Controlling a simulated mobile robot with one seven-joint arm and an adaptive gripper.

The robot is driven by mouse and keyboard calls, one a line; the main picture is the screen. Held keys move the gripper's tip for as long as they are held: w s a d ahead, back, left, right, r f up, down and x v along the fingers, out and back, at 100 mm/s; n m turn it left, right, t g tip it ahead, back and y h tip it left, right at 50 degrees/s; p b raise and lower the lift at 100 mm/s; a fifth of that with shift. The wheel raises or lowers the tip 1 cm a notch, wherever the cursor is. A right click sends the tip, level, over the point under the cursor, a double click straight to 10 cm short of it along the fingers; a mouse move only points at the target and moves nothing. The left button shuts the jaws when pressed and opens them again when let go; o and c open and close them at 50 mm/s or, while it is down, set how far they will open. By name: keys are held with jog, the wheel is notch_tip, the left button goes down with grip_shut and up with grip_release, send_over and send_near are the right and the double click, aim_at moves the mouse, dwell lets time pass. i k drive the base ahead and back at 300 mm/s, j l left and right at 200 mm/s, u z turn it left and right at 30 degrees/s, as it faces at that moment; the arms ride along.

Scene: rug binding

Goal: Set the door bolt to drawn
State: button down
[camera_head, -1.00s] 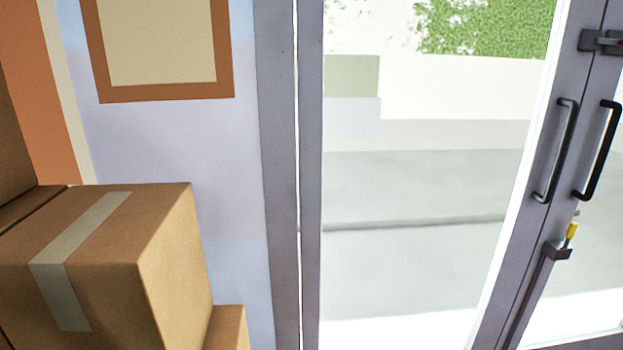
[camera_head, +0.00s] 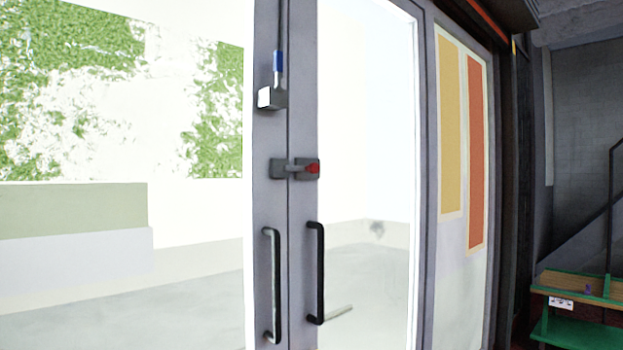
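A glass double door has a grey horizontal bolt (camera_head: 290,168) with a red knob (camera_head: 313,168) at its right end. Its bar reaches across the seam between the two leaves, between a grey block on each side. Higher up, on the left leaf's edge, a vertical rod with a blue grip (camera_head: 278,62) meets a grey block (camera_head: 274,97). I cannot tell from the view which of these fittings is the task's door bolt. My gripper is not in view.
Two upright pull handles, left (camera_head: 271,287) and right (camera_head: 317,275), stand out below the bolt. A green-framed shelf or bench (camera_head: 575,300) is at the lower right. A wall panel with yellow and orange strips (camera_head: 450,125) is right of the door.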

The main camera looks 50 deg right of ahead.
aim_at(314, 169)
jog(key=i+l, duration=0.1)
jog(key=l, duration=0.3)
jog(key=i+l, duration=0.1)
jog(key=l, duration=0.3)
jog(key=i+l, duration=0.15)
jog(key=l, duration=0.25)
jog(key=i+l, duration=0.1)
jog(key=l, duration=0.3)
jog(key=i+l, duration=0.1)
jog(key=l, duration=0.3)
